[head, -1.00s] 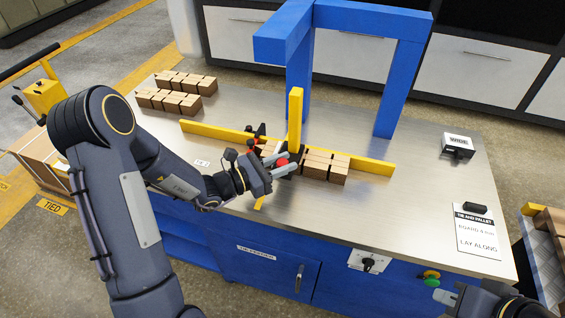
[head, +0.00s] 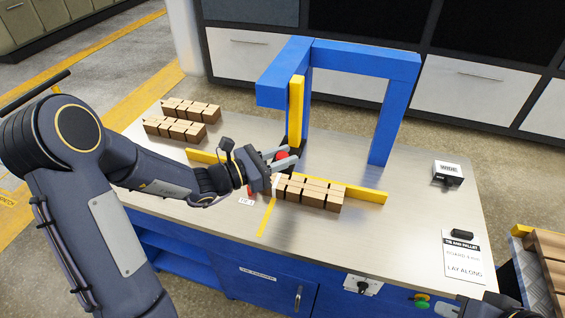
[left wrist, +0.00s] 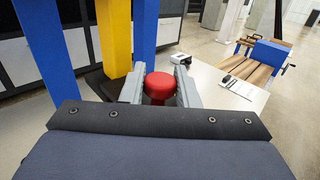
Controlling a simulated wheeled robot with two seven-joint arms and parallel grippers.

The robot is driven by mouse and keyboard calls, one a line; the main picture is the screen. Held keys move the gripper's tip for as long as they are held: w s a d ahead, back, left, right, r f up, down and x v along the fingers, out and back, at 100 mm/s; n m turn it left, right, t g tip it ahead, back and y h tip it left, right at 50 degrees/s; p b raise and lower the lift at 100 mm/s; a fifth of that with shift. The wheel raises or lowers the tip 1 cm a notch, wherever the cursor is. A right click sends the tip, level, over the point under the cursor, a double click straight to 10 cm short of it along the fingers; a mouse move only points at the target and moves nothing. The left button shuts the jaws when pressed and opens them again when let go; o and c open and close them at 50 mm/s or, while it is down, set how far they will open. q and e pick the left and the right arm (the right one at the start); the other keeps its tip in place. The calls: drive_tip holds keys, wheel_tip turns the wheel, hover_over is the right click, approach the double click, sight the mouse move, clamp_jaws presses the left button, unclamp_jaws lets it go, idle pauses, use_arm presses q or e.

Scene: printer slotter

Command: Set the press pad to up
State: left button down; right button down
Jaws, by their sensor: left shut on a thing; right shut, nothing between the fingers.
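The press is a blue frame (head: 365,60) on the steel-topped bench, with a yellow upright bar (head: 296,110) beside its left leg. A dark press pad (head: 294,152) is at the bar's lower end, above the bench and partly hidden by my gripper. My left gripper (head: 281,158) is shut on a red knob (head: 282,155) beside the pad. In the left wrist view the red knob (left wrist: 160,86) sits between both fingers, with the yellow bar (left wrist: 114,35) to its left.
A row of wooden blocks (head: 310,193) lies against a yellow fence (head: 367,196), right of my left gripper. More blocks (head: 175,130) stand at the back left. A small dark-and-white box (head: 448,173) and a sign (head: 462,258) are on the right. The bench between is clear.

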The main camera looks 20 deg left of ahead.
use_arm(q)
drive_tip(key=shift+r, duration=0.65)
drive_tip(key=shift+w+r, duration=0.1)
drive_tip(key=c, duration=1.1)
unclamp_jaws()
drive_tip(key=shift+s+a+f, duration=0.2)
drive_tip(key=shift+s+a, duration=0.05)
drive_tip(key=b+v, duration=0.1)
drive_tip(key=v, duration=0.6)
drive_tip(key=shift+s+a, duration=0.1)
